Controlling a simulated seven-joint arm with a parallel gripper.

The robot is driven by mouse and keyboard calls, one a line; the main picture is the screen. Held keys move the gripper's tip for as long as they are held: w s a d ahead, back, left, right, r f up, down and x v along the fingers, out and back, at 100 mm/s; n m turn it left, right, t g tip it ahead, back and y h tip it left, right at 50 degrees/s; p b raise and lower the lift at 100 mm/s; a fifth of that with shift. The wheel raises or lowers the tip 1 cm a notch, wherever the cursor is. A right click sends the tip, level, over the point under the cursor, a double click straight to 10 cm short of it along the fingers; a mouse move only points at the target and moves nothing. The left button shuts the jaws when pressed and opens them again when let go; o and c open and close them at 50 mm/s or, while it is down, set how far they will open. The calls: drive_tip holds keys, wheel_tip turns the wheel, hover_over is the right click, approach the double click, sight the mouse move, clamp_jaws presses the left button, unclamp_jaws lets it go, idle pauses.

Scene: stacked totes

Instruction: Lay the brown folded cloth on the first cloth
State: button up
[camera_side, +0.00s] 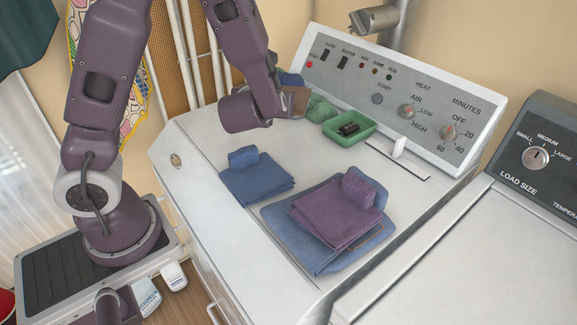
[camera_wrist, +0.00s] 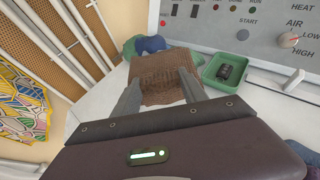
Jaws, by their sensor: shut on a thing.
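My gripper (camera_wrist: 159,78) is shut on the brown folded cloth (camera_wrist: 158,66), which spans the space between the fingers in the wrist view. In the side view the brown cloth (camera_side: 298,100) shows only partly beside my wrist, at the back of the white machine top. A blue folded cloth (camera_side: 258,182) with a raised fold lies at the left of the top. A larger blue cloth (camera_side: 318,258) lies nearer the front, with a purple folded cloth (camera_side: 325,215) on it. I cannot tell which is the first cloth, or whether the brown cloth touches anything below.
Green cloth (camera_side: 320,108) and a blue bundle (camera_side: 290,79) are close to the brown cloth. A green tray (camera_side: 361,135) holding a dark object (camera_side: 349,129) stands before the control panel (camera_side: 400,95). The white top (camera_side: 215,215) has bare room along its left side.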

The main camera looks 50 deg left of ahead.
drive_tip(key=w+d+r+m+t+h, duration=0.25)
drive_tip(key=d+m+h, duration=0.25)
drive_tip(key=d, duration=0.3)
drive_tip(key=s+a+f+n+g+y, duration=0.2)
drive_tip(key=s+a+n+g+y, duration=0.15)
drive_tip(key=a+n, duration=0.2)
drive_tip(key=s+a+f+n+g+y, duration=0.25)
drive_tip(key=a+n+y, duration=0.2)
drive_tip(key=a, duration=0.25)
drive_tip(key=shift+g+y, duration=0.3)
drive_tip(key=shift+g, duration=0.45)
drive_tip(key=f, duration=0.3)
drive_tip(key=s+f, duration=0.1)
drive_tip(key=f, duration=0.2)
drive_tip(key=a+f, duration=0.1)
drive_tip(key=f, duration=0.1)
drive_tip(key=shift+s+f, duration=0.2)
drive_tip(key=shift+f, duration=0.6)
